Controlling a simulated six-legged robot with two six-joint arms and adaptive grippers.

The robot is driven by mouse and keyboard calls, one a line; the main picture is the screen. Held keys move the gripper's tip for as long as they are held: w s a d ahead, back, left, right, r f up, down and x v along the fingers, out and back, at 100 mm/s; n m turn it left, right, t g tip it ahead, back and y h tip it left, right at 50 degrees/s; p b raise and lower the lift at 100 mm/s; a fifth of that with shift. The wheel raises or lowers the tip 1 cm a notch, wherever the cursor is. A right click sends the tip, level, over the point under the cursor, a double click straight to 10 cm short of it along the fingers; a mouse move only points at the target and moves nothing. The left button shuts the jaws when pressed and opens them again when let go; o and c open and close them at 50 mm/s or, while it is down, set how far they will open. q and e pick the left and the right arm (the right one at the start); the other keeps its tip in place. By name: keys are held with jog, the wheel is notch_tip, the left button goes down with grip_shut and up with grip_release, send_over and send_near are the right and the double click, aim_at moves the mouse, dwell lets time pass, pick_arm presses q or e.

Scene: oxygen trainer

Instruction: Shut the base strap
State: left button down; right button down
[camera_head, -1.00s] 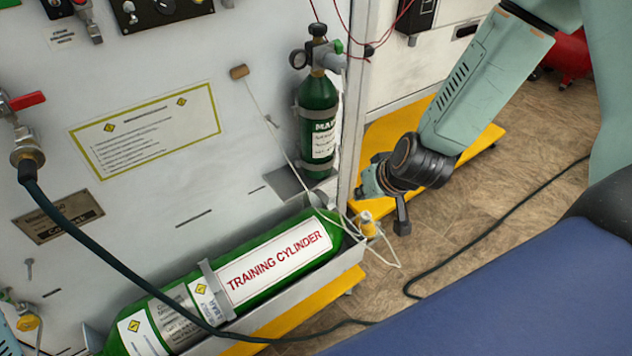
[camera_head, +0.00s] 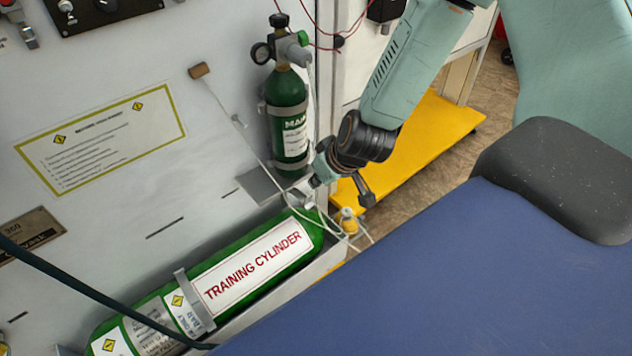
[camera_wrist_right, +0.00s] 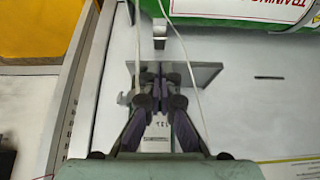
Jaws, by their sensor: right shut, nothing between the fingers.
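A grey strap (camera_head: 292,166) runs around the lower part of the upright green cylinder (camera_head: 289,125). Another grey strap (camera_head: 194,303) crosses the lying green training cylinder (camera_head: 262,272). I cannot tell which one is the base strap. My right gripper (camera_head: 298,196) is shut and empty below the upright cylinder, above the right end of the lying one. In the right wrist view the closed fingers (camera_wrist_right: 160,73) are in front of a grey plate (camera_wrist_right: 203,74). A small grey hook-like piece (camera_wrist_right: 125,97) shows just left of them. Contact cannot be told. My left gripper is not in view.
A thin cord with a brown toggle (camera_head: 200,70) runs down the white panel to near my right gripper. A yellow-capped fitting (camera_head: 348,220) stands close to its right. A blue padded surface (camera_head: 450,280) fills the lower right. A dark hose (camera_head: 90,295) crosses the lower left.

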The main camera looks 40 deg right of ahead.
jog(key=b, duration=0.4)
send_over(299, 195)
jog(key=s, duration=0.3)
jog(key=f, duration=0.6)
jog(key=shift+s+d+f, duration=0.15)
jog(key=shift+d+f, duration=0.05)
jog(key=shift+w+a+f+b, duration=0.15)
jog(key=shift+w+a+b, duration=0.05)
jog(key=shift+b, duration=0.1)
jog(key=shift+d, duration=0.15)
